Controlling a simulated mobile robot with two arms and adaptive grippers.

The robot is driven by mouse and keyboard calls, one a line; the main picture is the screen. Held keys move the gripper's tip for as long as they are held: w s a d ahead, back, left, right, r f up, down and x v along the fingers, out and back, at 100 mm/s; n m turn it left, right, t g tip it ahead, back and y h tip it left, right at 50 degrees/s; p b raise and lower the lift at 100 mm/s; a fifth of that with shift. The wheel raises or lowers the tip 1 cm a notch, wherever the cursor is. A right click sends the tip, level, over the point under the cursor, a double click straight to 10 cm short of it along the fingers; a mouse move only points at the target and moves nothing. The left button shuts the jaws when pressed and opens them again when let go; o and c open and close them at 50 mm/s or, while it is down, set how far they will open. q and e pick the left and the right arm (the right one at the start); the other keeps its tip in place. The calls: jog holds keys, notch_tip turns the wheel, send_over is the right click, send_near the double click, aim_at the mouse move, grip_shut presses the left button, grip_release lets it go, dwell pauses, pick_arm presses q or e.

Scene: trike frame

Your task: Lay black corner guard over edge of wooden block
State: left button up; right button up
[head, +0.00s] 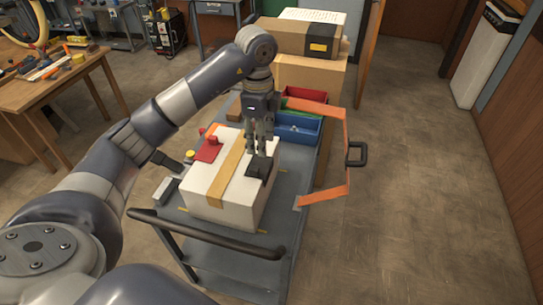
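A large white block (205,196) with a tan band (230,168) across its top stands on the grey cart. A black corner guard (259,167) sits at the block's right top edge. A red guard-like piece (208,149) sits at the left top edge. My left gripper (262,152) points down just above the black guard, with its fingers apart. Whether the fingertips touch the guard is hard to tell. No surface clearly looks like bare wood on the big block. My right gripper is not in view.
The cart (285,196) has a black push handle (205,232) in front. A blue bin (299,128), a red bin (306,94) and cardboard boxes (308,73) stand behind. An orange frame with a black handle (356,154) juts out right. The floor at right is clear.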

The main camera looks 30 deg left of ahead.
aim_at(257, 169)
pick_arm(q)
jog(key=f, duration=0.1)
jog(key=f+p, duration=0.1)
jog(key=f, duration=0.1)
jog(key=s+f, duration=0.1)
jog(key=shift+a+f+p, duration=0.15)
jog(key=shift+f+p, duration=0.15)
jog(key=shift+f, duration=0.1)
jog(key=shift+w+f, duration=0.15)
jog(key=shift+f, duration=0.1)
jog(key=f+p, duration=0.2)
jog(key=f, duration=0.2)
jog(key=shift+s+a+p, duration=0.25)
jog(key=shift+a+p, duration=0.05)
jog(key=shift+p, duration=0.1)
jog(key=shift+f, duration=0.35)
jog(key=shift+w+f, duration=0.1)
jog(key=shift+f, duration=0.05)
jog(key=shift+c, duration=0.6)
grip_shut()
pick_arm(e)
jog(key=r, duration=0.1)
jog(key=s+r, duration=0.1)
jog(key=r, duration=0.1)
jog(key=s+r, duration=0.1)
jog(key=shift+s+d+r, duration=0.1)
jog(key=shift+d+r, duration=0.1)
